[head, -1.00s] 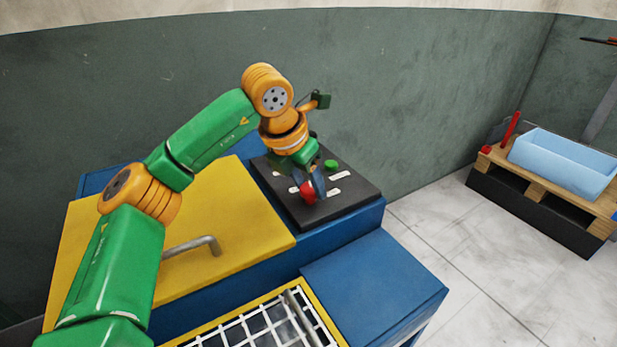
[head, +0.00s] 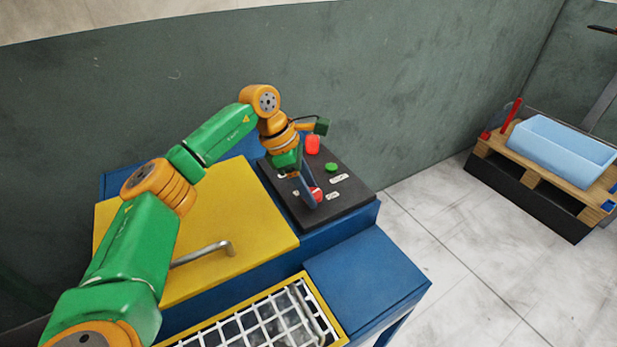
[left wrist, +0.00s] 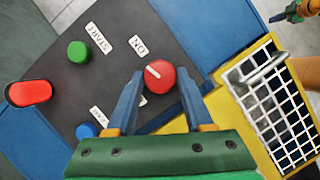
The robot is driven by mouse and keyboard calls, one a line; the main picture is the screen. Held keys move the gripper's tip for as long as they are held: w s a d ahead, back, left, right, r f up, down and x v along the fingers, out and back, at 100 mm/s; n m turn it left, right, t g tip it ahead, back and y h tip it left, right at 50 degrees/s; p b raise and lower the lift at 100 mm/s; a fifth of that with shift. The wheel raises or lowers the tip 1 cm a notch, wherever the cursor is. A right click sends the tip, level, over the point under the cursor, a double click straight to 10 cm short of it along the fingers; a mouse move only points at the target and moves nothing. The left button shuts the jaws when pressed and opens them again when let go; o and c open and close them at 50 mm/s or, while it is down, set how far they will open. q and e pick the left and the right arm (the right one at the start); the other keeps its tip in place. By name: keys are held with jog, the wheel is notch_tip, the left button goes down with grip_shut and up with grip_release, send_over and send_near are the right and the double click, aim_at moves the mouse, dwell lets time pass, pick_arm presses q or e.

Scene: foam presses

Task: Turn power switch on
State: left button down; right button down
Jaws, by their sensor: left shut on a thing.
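The power switch is a round red knob with a white line on top (left wrist: 161,77). It sits on the dark control panel (left wrist: 50,122), and in the head view it is partly hidden by a finger (head: 317,193). My left gripper (left wrist: 160,98) is shut on the knob, one blue finger on each side; it also shows in the head view (head: 311,190). The ON label (left wrist: 138,45) is next to the knob; another label is mostly hidden behind a finger.
The panel also bears a green button (head: 331,167), a red oblong button (head: 312,145) and a blue button (left wrist: 87,130). A yellow lid with a metal handle (head: 245,200) lies left. A white grid (head: 270,325) is in front. A green-and-orange arm part (left wrist: 294,12) shows at upper right.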

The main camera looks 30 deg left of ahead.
aim_at(299, 201)
pick_arm(q)
jog(key=shift+m+g+p, duration=0.4)
jog(key=shift+m+p, duration=0.35)
jog(key=shift+m, duration=0.35)
jog(key=shift+f, duration=0.1)
jog(key=shift+c, duration=1.4)
grip_release()
jog(key=shift+w, duration=0.1)
jog(key=shift+d, duration=0.1)
jog(key=shift+a+r, duration=0.2)
jog(key=shift+r, duration=0.2)
jog(key=v, duration=0.6)
jog(key=shift+b, duration=0.3)
